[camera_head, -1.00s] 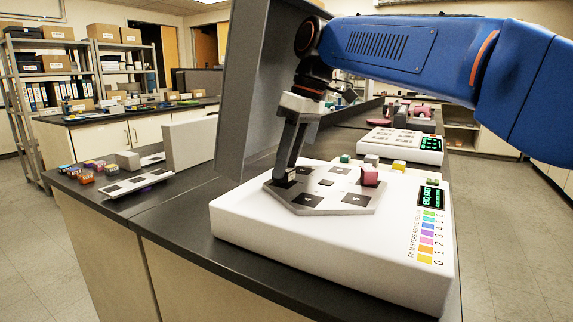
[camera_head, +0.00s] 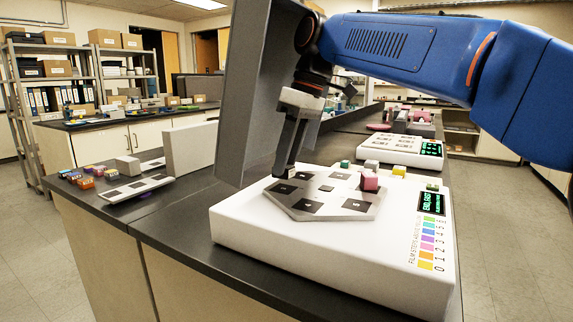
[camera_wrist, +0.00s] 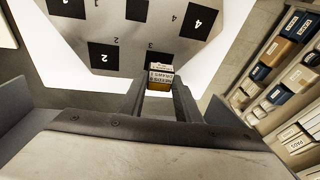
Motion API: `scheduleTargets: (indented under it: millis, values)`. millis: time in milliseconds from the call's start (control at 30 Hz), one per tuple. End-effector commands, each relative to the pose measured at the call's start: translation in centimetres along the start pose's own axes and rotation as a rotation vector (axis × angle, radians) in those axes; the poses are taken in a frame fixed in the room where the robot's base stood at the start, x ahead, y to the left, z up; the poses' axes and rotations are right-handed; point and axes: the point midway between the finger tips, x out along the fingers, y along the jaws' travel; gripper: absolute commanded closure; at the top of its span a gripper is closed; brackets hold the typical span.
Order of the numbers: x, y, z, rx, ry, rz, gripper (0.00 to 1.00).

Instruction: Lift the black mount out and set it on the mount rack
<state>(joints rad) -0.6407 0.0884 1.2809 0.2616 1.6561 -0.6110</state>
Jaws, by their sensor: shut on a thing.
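My gripper (camera_head: 286,176) points down over the left part of the grey polygonal stage plate (camera_head: 325,210), just above it. In the wrist view, my gripper (camera_wrist: 160,82) is shut on a small block (camera_wrist: 160,74) with a pale, lettered face and a tan lower part. In the head view its tips look dark, so I cannot make out the black mount's colour or shape there. The plate has numbered black square pads; pad 2 (camera_wrist: 104,57) is bare. A pale slab (camera_head: 123,190) with dark squares lies on the bench at left; I cannot tell whether it is the mount rack.
A pink block (camera_head: 369,182) stands at the plate's right edge. Several small blocks stand behind it on the white instrument (camera_head: 300,245). A tall grey panel (camera_head: 250,90) rises close behind my gripper. Small coloured blocks (camera_head: 80,180) and a white block (camera_head: 128,166) stand at left.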

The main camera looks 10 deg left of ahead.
Motion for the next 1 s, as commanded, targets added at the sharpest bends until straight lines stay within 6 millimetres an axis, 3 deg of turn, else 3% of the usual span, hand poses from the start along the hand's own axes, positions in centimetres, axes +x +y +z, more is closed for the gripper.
scheduleTargets:
  millis: [567,1000]
  values:
    - [-0.5,-0.1,-0.1,0.0,0.0,0.0,1.0]
    - [-3.7,-0.5,-0.9,0.0,0.001,0.001,1.0]
